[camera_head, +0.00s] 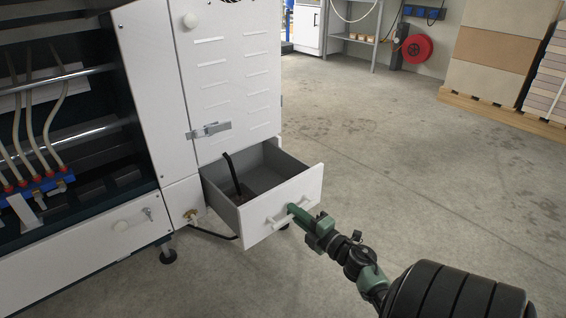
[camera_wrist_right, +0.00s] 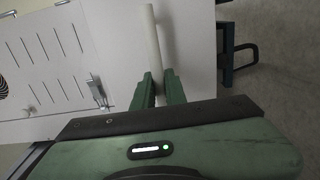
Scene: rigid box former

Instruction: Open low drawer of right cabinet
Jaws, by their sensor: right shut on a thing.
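In the right wrist view the green fingers (camera_wrist_right: 157,88) are on either side of the white handle (camera_wrist_right: 152,40). My left gripper is not in view.
A silver latch (camera_head: 208,130) is on the cabinet door above the drawer. At left is an open machine bay with hoses (camera_head: 45,140). A pallet (camera_head: 500,115) with stacked boards stands at the back right. The concrete floor in front and right of the drawer is clear.

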